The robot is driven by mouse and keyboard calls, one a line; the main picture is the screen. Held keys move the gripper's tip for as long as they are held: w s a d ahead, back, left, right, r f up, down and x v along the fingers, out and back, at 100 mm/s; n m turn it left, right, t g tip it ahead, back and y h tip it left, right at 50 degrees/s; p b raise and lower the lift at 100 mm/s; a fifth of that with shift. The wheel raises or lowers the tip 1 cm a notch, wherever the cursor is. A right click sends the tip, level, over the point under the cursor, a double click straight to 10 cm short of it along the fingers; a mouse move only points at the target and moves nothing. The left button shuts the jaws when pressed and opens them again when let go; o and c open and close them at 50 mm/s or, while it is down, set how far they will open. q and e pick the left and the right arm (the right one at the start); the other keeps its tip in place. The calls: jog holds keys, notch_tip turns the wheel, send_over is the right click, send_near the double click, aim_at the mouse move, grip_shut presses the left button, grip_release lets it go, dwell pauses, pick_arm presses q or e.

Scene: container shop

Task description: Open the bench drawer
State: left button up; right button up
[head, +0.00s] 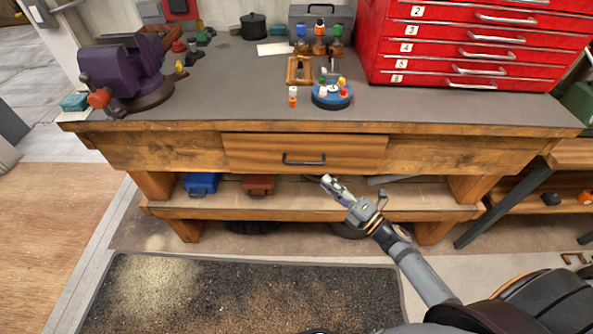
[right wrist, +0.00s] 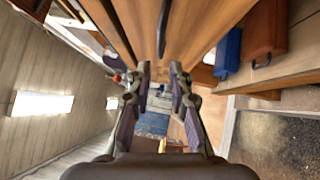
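The bench drawer (head: 304,152) is a wooden front under the bench top, with a black bar handle (head: 304,160) at its middle. The drawer looks shut, its front about level with the boards beside it. My right gripper (head: 326,180) is just below and right of the handle in the head view, apart from it. In the right wrist view, the handle (right wrist: 163,28) stands upright beyond the fingertips, and the right gripper's two fingers are spread with nothing between them. My left gripper shows in neither view.
The wooden workbench (head: 450,152) carries a purple vise (head: 123,72), a blue round holder (head: 331,97) and a red tool chest (head: 470,45). A blue case (head: 201,184) and a brown-red case (head: 258,185) sit on its lower shelf. A dark mat (head: 240,290) lies in front.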

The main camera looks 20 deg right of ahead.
aim_at(305, 163)
jog(key=p+x, duration=0.1)
jog(key=x, duration=0.8)
jog(key=shift+w+p, duration=0.35)
jog(key=shift+p, duration=0.05)
jog(key=shift+w+a, duration=0.2)
jog(key=shift+w, duration=0.15)
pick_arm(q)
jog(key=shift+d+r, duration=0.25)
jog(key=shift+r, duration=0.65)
pick_arm(e)
grip_shut()
